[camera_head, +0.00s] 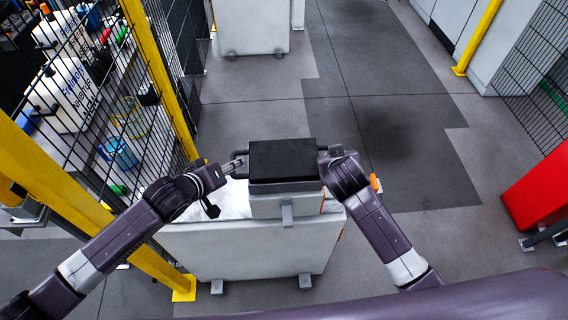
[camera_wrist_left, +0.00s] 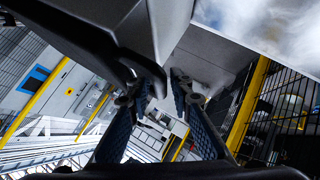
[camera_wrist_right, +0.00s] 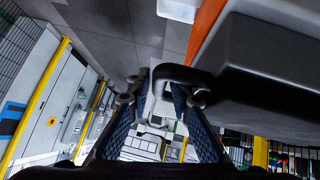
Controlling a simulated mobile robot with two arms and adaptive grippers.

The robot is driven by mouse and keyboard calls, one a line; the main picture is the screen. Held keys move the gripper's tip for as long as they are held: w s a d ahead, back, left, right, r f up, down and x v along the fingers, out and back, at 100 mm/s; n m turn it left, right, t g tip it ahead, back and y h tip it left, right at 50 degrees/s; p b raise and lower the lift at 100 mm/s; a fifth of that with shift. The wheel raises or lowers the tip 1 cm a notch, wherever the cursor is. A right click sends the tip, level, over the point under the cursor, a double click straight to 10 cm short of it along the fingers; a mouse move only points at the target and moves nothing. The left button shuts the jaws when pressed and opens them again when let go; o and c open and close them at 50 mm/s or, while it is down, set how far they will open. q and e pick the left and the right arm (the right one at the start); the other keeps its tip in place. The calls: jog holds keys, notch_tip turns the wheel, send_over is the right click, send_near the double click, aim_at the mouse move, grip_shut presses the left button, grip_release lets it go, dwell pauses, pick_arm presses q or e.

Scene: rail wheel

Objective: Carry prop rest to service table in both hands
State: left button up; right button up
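The prop rest (camera_head: 283,160) is a grey block with a black top. It sits level on a pale grey cabinet's step, with a dark handle on each side. My left gripper (camera_head: 243,163) is at its left handle. In the left wrist view, the open fingers (camera_wrist_left: 161,85) stand either side of the dark handle, with a gap beside it. My right gripper (camera_head: 325,157) is at the right handle, its fingers mostly hidden in the head view. In the right wrist view its fingers (camera_wrist_right: 162,88) are apart around the handle's end. I cannot identify the service table.
The pale cabinet (camera_head: 250,250) stands below the prop rest. A mesh fence with a yellow post (camera_head: 160,70) runs close on the left, with bottles and cans behind it. Another pale cabinet (camera_head: 252,25) stands ahead. A red box (camera_head: 540,190) is at right.

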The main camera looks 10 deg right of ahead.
pick_arm(q)
jog(key=shift+c, duration=0.6)
pick_arm(e)
jog(key=shift+c, duration=0.6)
pick_arm(q)
grip_shut()
pick_arm(e)
grip_shut()
pick_arm(q)
jog(key=shift+w+d+r, duration=0.1)
jog(key=shift+r, duration=0.25)
pick_arm(e)
jog(key=shift+w+r, duration=0.1)
jog(key=shift+r, duration=0.2)
pick_arm(q)
jog(key=shift+w, duration=0.1)
pick_arm(e)
jog(key=shift+w, duration=0.1)
